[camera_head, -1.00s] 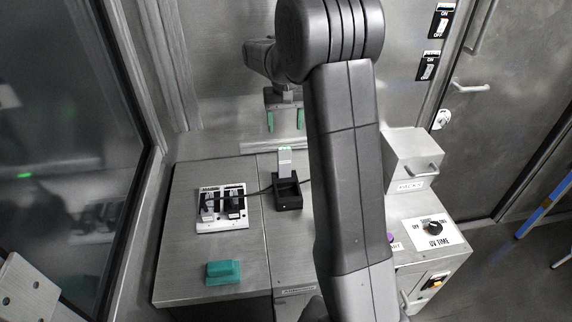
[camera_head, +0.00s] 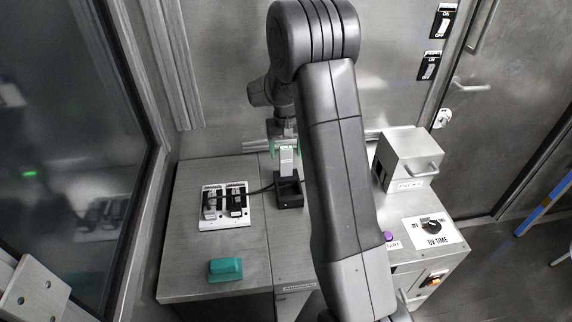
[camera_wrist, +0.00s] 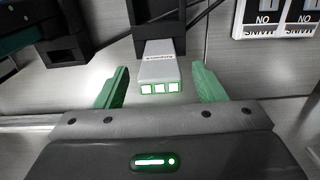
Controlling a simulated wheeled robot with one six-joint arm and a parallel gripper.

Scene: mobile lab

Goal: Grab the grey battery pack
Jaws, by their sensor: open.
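The grey battery pack (camera_head: 287,160) stands upright in a black holder (camera_head: 289,198) on the metal cabinet. In the wrist view the pack (camera_wrist: 158,62) has green-lit squares on its near end, and its other end is in the black holder (camera_wrist: 158,18). My gripper (camera_head: 286,148) is at the pack's upper end. In the wrist view my gripper's green fingers (camera_wrist: 159,72) are open, one on each side of the pack's lit end, with a gap on both sides. Nothing is held.
A white plate with black units (camera_head: 224,205) is left of the holder, with a dark cable between them. A teal block (camera_head: 225,269) lies nearer the front. A metal box with a handle (camera_head: 408,157) and a UV time dial (camera_head: 432,227) are at right.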

